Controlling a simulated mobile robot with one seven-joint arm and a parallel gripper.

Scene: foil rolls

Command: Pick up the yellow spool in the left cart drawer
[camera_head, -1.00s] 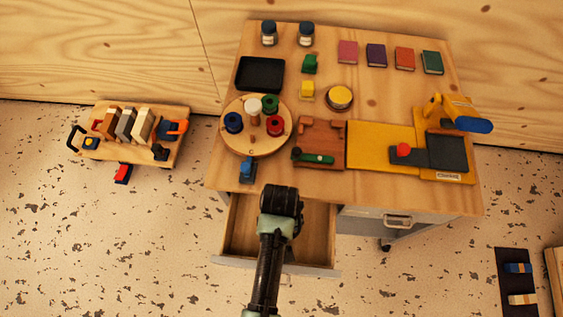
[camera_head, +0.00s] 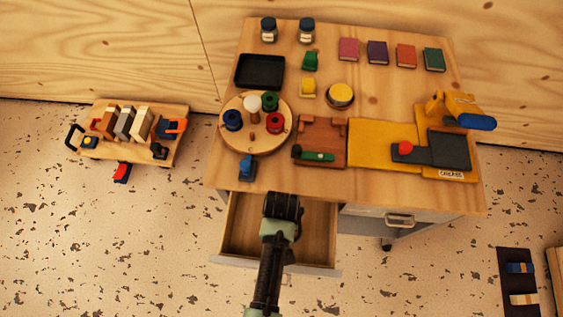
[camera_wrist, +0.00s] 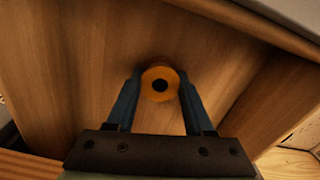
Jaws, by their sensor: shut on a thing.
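The yellow spool (camera_wrist: 160,71) shows in the wrist view as a yellow ring with a dark centre hole. It sits between the two fingertips of my gripper (camera_wrist: 160,88), which is shut on its sides. Around it is the wooden inside of the open left drawer (camera_head: 319,226); the drawer also fills much of the wrist view (camera_wrist: 75,60). I cannot tell whether the spool touches the drawer floor. In the head view my wrist hides the spool and the fingers.
The cart top (camera_head: 385,90) is above the drawer, with a round spool holder (camera_head: 258,145) bearing coloured spools and a blue clamp-like thing (camera_head: 247,167) near the front edge. A small wooden cart (camera_head: 171,121) stands at left. Open floor (camera_head: 130,240) lies in front.

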